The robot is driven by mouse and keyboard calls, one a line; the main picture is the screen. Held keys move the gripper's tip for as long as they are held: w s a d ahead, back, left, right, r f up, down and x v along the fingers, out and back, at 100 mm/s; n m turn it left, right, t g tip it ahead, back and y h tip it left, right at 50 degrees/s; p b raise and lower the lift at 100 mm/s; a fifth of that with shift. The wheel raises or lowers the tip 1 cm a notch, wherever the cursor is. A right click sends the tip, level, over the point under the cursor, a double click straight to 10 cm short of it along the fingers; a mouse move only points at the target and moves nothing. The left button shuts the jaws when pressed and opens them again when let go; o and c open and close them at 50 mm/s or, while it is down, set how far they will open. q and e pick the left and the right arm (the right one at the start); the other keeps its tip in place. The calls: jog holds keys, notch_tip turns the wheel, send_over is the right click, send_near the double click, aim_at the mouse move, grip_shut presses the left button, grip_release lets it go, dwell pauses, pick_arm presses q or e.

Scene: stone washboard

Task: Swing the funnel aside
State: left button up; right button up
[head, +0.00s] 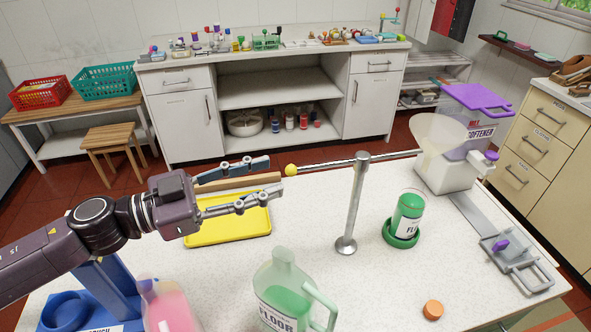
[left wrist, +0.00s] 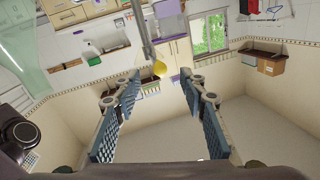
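The funnel (head: 437,139) is pale and translucent and sits at the right end of a metal bar (head: 335,163). The bar is carried by an upright metal post (head: 353,205) on the white table. A yellow ball knob (head: 291,170) caps the bar's left end; it also shows in the left wrist view (left wrist: 160,68). My left gripper (head: 268,178) is open and empty, its fingertips just left of the knob. In the left wrist view the knob appears between and slightly beyond the fingertips (left wrist: 160,76). My right gripper is not in view.
Below the gripper lies a yellow tray (head: 228,228). A green bottle (head: 409,215) stands in a green holder right of the post. A jug (head: 283,290) stands in front. A purple-lidded softener container (head: 448,170) stands by the funnel. An orange cap (head: 433,310) lies near the front edge.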

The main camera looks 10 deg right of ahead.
aim_at(290, 170)
pick_arm(q)
jog(key=d, duration=0.2)
jog(key=w+d+p, duration=0.1)
jog(key=d, duration=0.2)
jog(key=shift+d, duration=0.35)
jog(key=shift+c, duration=0.2)
jog(key=shift+r, duration=0.1)
grip_shut()
